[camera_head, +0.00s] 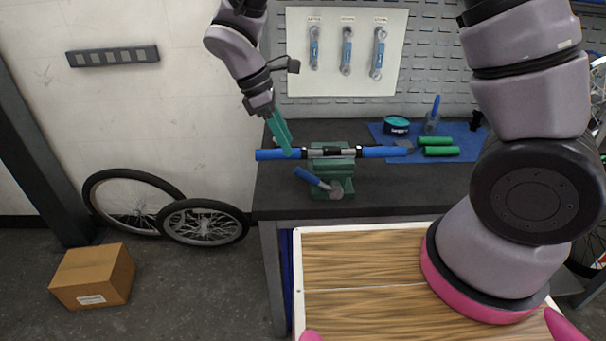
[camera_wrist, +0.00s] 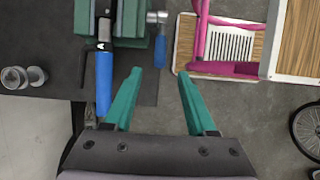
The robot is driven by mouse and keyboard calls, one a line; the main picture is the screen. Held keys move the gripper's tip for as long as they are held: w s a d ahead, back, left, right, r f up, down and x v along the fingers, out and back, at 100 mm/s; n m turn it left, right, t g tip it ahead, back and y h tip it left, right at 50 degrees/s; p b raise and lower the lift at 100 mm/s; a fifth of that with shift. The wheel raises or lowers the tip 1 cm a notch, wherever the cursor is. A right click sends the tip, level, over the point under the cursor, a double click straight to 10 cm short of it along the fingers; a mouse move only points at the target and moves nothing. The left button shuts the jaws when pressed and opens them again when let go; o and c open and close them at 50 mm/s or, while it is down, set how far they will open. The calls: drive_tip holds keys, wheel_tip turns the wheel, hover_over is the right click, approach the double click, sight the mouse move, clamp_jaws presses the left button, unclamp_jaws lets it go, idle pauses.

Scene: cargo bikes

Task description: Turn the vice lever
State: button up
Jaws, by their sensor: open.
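The green vice (camera_head: 333,172) stands on the dark workbench near its front edge, clamping a bar with blue grips (camera_head: 278,154) at both ends. The vice lever (camera_head: 312,180) has a blue handle and slants up to the left from a metal pivot at the vice's front. In the wrist view the lever (camera_wrist: 160,45) is ahead of the fingers, beside the green vice (camera_wrist: 133,22). My gripper (camera_head: 284,137) has green fingers and hangs over the bar's left grip. In the wrist view my gripper (camera_wrist: 155,88) is open and empty, apart from the lever.
A blue mat (camera_head: 465,143) with green grips, a round tin and a cup lies at the bench's right. A tool board (camera_head: 347,80) hangs behind. Wheels (camera_head: 200,222) and a cardboard box (camera_head: 92,276) are on the floor at left. Space left of the bench is free above the wheels.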

sight(303, 174)
drive_tip(key=x, duration=1)
drive_tip(key=shift+d+f, duration=0.2)
drive_tip(key=shift+f, duration=0.15)
clamp_jaws()
idle(1.0)
